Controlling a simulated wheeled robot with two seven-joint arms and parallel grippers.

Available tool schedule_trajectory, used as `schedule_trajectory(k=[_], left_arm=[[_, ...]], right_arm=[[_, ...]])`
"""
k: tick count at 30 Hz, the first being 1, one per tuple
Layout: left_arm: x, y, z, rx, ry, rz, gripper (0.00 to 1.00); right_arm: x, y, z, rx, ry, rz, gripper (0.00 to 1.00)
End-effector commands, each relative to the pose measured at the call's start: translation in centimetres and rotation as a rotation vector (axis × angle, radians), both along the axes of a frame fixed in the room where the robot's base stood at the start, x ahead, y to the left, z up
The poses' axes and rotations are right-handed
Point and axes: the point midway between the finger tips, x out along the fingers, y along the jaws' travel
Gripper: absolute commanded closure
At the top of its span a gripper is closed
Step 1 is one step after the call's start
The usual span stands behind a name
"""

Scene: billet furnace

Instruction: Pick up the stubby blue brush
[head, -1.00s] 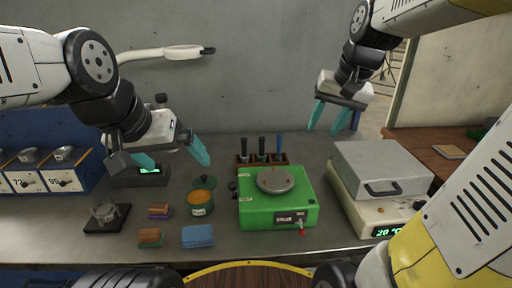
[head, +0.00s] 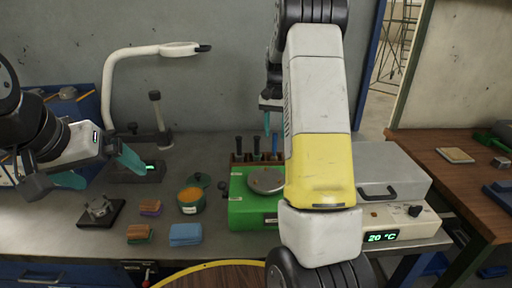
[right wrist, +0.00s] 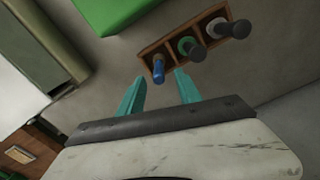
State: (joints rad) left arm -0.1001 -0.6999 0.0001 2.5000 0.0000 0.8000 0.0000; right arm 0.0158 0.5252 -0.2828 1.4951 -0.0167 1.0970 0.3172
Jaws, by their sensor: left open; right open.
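The stubby blue brush (right wrist: 158,70) stands in the end slot of a small wooden rack (right wrist: 208,14), beside two dark-handled tools (right wrist: 191,47). In the head view the blue handle (head: 275,142) shows at the rack's right end, partly hidden by my right arm. My right gripper (right wrist: 160,79) is open and empty, with its teal fingertips either side of the brush's direction but apart from it. In the head view one fingertip (head: 267,123) shows above the rack; the rest is hidden behind my arm. My left gripper (head: 103,169) is open and empty at the left.
A green hotplate-like device (head: 247,207) stands in front of the rack. A grey-lidded box (head: 385,170) with a 20 °C display is to the right.

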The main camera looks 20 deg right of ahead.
Motion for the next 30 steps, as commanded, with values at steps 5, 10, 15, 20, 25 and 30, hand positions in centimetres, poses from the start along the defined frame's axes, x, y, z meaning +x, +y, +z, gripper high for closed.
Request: schedule_trajectory(k=[5,10,15,20,25,30], left_arm=[[0.0,0.0,0.0,0.000,0.000,0.000,0.00],[0.0,0.0,0.0,0.000,0.000,0.000,0.00],[0.0,0.0,0.0,0.000,0.000,0.000,0.00],[0.0,0.0,0.0,0.000,0.000,0.000,0.00],[0.0,0.0,0.0,0.000,0.000,0.000,0.00],[0.0,0.0,0.0,0.000,0.000,0.000,0.00]], right_arm=[[-0.1,0.0,-2.1,0.001,0.003,0.001,0.59],[-0.4,0.2,-4.5,0.000,0.004,0.001,0.59],[-0.4,0.2,-6.7,0.001,0.003,0.001,0.59],[-0.4,0.2,-7.2,0.001,0.001,0.001,0.59],[-0.4,0.2,-7.2,0.001,0.001,0.001,0.63],[-0.4,0.3,-7.1,0.001,0.001,0.001,0.96]])
